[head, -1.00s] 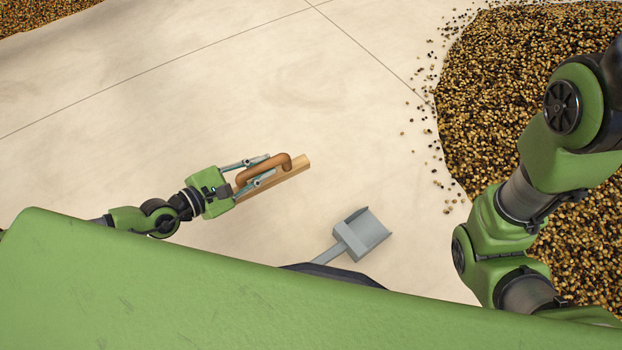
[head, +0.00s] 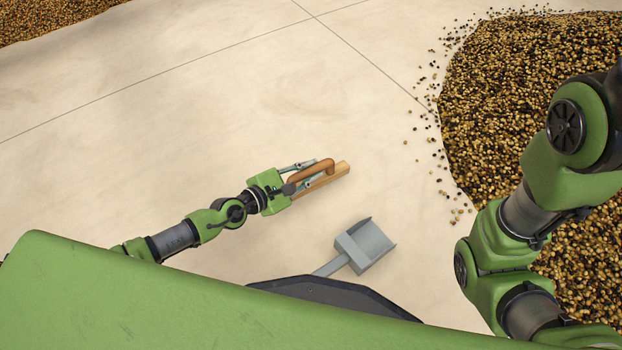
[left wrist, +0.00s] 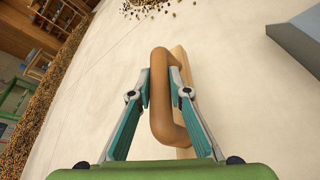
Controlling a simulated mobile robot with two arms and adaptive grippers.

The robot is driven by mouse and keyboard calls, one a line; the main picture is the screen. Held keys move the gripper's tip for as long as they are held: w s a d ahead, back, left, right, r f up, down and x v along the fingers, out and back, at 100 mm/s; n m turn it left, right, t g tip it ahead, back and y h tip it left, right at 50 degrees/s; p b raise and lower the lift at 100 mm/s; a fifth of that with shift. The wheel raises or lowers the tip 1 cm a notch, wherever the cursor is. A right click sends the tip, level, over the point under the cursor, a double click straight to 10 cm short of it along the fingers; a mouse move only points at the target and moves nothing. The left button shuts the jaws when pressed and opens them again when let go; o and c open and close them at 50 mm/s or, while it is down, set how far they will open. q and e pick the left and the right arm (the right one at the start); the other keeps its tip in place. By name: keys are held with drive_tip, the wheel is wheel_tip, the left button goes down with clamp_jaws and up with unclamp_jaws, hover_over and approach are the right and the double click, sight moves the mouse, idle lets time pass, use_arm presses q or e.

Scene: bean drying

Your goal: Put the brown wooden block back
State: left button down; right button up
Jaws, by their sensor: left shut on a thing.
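The brown wooden block (head: 334,174) is a flat board with a rounded brown handle on top. My left gripper (head: 314,174) is shut on the handle, with one finger on each side. In the left wrist view the handle (left wrist: 160,95) stands between the fingertips of my left gripper (left wrist: 161,85), and part of the board (left wrist: 181,60) shows behind it. I cannot tell whether the board touches the floor. My right arm shows at the right, but its gripper is outside the picture.
A grey scoop (head: 364,245) lies on the pale floor just below the block in the head view. A large bean pile (head: 490,110) covers the right, with loose beans at its edge. Another pile (head: 50,18) is at the top left. The floor between is clear.

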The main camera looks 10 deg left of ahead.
sight(325, 171)
use_arm(q)
wheel_tip(325, 171, down, 3)
drive_tip(key=shift+w+d+f+b, duration=0.1)
drive_tip(key=shift+d+b, duration=0.05)
drive_tip(key=shift+b, duration=1.1)
drive_tip(key=c, duration=1.9)
unclamp_jaws()
drive_tip(key=shift+f, duration=0.1)
drive_tip(key=p+v, duration=0.2)
drive_tip(key=v, duration=1.2)
drive_tip(key=shift+f+p, duration=0.2)
drive_tip(key=shift+p, duration=0.1)
drive_tip(key=shift+w, duration=0.1)
